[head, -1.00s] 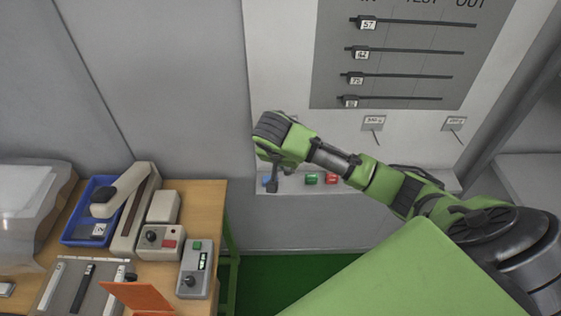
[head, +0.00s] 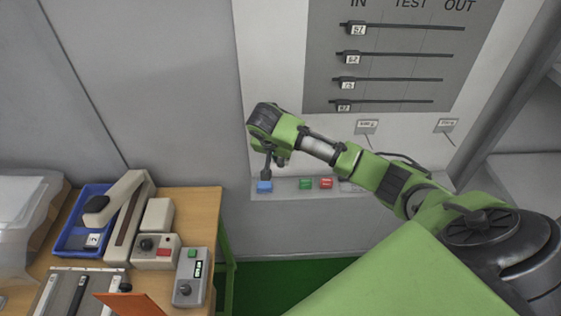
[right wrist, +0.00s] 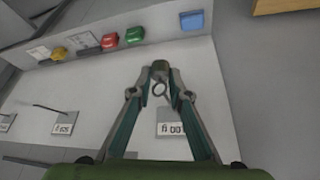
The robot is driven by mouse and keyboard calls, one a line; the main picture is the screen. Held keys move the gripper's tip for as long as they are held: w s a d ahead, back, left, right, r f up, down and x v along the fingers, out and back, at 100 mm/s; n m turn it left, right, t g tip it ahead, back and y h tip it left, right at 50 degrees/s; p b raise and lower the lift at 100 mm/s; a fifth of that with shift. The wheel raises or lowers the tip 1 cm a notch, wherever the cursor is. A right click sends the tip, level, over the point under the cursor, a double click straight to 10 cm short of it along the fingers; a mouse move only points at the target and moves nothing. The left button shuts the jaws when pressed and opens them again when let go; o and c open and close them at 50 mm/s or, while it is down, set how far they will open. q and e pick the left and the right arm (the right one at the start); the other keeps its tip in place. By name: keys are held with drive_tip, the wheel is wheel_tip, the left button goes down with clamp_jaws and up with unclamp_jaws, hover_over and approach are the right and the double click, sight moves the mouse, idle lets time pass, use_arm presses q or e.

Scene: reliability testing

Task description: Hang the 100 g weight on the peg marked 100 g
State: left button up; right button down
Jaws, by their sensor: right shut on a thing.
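My right gripper (right wrist: 160,76) is shut on a small dark grey weight (right wrist: 160,66) with a ring (right wrist: 158,88); its marking is not legible. In the right wrist view a white label (right wrist: 172,123), partly hidden by a finger and upside down, seems to read 100 g. Its peg cannot be made out clearly. The weight looks apart from the panel, but the gap cannot be judged. In the head view my right arm hides this label, and the gripper (head: 267,165) is just above the blue block. My left gripper is out of view.
A ledge under the panel holds a blue block (head: 265,187), a green block (head: 305,183) and a red block (head: 326,183). Further labelled pegs (head: 367,127) (head: 447,126) are to the right. A wooden table (head: 200,205) with devices and a blue tray (head: 67,238) stands left.

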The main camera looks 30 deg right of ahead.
drive_tip(key=w, duration=0.1)
drive_tip(key=w+d, duration=0.2)
drive_tip(key=shift+w+f, duration=0.1)
drive_tip(key=shift+f, duration=0.25)
drive_tip(key=shift+w+f, duration=0.15)
idle(0.6)
drive_tip(key=c, duration=1.8)
unclamp_jaws()
